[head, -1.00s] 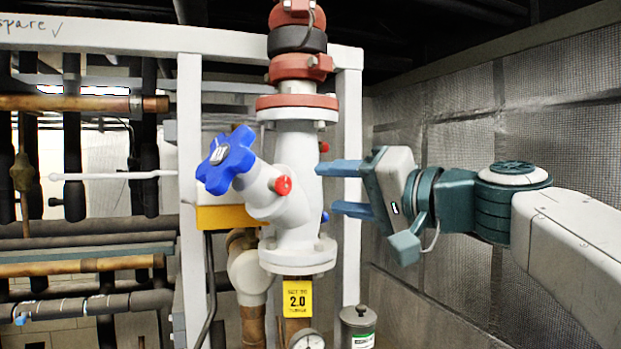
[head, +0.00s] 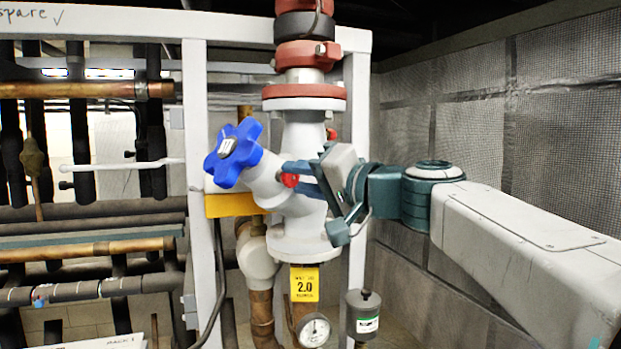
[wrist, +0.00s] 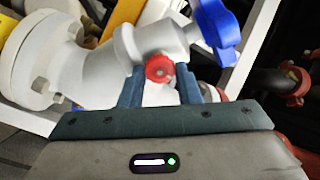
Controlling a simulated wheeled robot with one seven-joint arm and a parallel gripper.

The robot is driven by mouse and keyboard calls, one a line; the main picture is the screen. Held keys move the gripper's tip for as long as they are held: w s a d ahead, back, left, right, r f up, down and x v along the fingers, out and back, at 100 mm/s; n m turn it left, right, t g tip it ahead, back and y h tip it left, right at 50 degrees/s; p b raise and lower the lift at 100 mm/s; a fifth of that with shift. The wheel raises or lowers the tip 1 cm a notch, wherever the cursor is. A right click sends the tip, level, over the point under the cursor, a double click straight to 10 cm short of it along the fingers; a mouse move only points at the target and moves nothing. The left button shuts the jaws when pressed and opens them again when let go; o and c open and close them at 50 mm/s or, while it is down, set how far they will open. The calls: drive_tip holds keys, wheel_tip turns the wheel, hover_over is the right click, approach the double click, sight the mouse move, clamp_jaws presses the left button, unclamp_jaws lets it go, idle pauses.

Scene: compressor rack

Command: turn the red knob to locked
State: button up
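The red knob (head: 290,181) is a small round cap on the side of the white valve body (head: 302,218). My gripper (head: 289,177) reaches in from the right with its blue fingers on either side of the knob. The knob's turn marking cannot be read.
A blue star handwheel (head: 233,153) sticks out left of the knob, close to the fingers. A white frame post (head: 196,130) stands behind it. A yellow tag (head: 305,284) and a gauge (head: 314,329) hang below. A grey canister (head: 363,318) stands lower right.

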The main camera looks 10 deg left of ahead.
drive_tip(key=shift+m, duration=0.3)
drive_tip(key=shift+c, duration=0.2)
drive_tip(key=m+b, duration=0.1)
drive_tip(key=m, duration=0.1)
drive_tip(key=shift+f+m, duration=0.1)
drive_tip(key=shift+m, duration=0.3)
drive_tip(key=m+b, duration=0.1)
drive_tip(key=m, duration=0.4)
drive_tip(key=m+p, duration=0.1)
drive_tip(key=m, duration=0.4)
drive_tip(key=shift+m, duration=0.4)
drive_tip(key=shift+m+p, duration=0.6)
drive_tip(key=shift+m, duration=1.3)
drive_tip(key=shift+f, duration=0.1)
drive_tip(key=o, duration=1)
drive_tip(key=shift+c, duration=0.2)
drive_tip(key=shift+s+d, duration=0.1)
